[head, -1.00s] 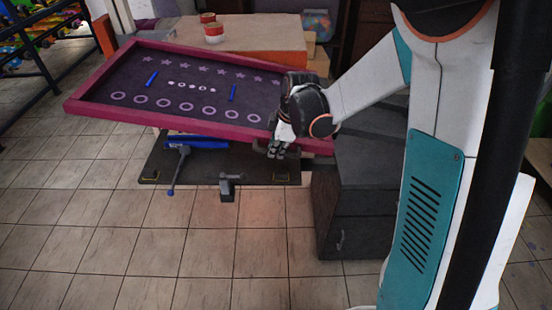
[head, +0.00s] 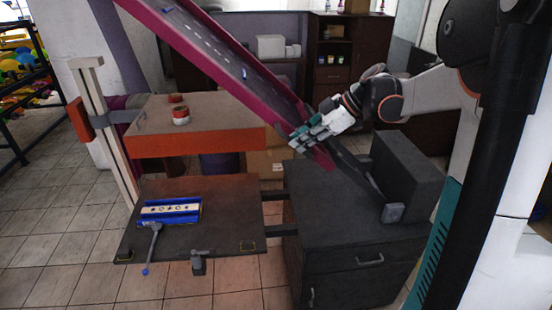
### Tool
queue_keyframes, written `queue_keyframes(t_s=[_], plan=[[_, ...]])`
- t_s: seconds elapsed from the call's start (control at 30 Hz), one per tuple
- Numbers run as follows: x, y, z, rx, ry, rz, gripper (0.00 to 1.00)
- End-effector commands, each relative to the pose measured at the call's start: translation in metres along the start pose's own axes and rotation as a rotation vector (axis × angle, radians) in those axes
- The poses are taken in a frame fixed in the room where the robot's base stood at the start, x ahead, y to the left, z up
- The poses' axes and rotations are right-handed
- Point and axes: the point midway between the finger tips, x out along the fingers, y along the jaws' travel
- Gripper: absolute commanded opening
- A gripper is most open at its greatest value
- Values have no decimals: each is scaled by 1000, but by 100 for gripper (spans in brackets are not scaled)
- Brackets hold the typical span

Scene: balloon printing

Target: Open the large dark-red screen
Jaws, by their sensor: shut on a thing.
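The large dark-red screen (head: 287,118) is tilted steeply, its left part raised beyond the top edge of the head view and its lower right end near the dark cabinet. Its dark mesh panel (head: 215,47) shows in part. My gripper (head: 306,136) is shut on the screen's frame near its lower right end. The fingers hide a little of the frame there.
Below the screen, a dark platen board (head: 220,215) carries a blue tray (head: 170,212) with a white strip. A dark cabinet (head: 345,210) with a box-shaped block (head: 405,172) stands at right.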

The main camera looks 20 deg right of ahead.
Motion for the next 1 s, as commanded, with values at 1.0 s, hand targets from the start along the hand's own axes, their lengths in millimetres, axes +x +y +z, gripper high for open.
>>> queue_keyframes(t_s=[1.0], plan=[[-104, 20, 14, 30, 151, -2, 18]])
